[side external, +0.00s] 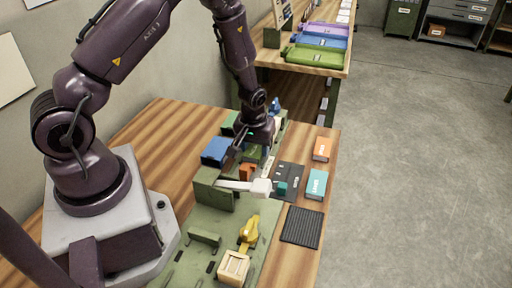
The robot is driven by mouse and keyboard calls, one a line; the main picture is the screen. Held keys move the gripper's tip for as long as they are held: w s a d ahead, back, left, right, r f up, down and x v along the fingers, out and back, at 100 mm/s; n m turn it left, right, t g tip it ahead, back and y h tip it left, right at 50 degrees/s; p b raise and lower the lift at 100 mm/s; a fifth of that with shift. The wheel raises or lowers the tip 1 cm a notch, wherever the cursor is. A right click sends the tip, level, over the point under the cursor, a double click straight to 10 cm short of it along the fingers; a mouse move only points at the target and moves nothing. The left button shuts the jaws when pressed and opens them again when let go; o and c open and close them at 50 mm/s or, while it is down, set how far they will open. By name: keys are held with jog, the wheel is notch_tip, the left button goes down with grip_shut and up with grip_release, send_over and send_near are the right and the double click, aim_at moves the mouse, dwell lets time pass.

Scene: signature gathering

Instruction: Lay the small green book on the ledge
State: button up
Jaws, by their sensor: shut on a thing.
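My gripper (254,148) is low over the green fixture near the middle of the side external view. It is shut on a small green thing (252,154), which looks like the small green book, though the gripper hides part of it. A green upright block (212,191) stands just to the left and nearer the camera. Which surface is the ledge is not clear from this view. Whether the held thing touches anything below is too small to tell.
An orange block (247,171) and a blue box (216,151) are close to my gripper. A white arm-like part (262,187) lies in front. A teal box (316,184), an orange box (322,149) and a ribbed black mat (302,227) lie along the right. A wooden crate (233,267) is nearer.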

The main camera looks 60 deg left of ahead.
jog(key=shift+f, duration=0.3)
jog(key=shift+f, duration=0.15)
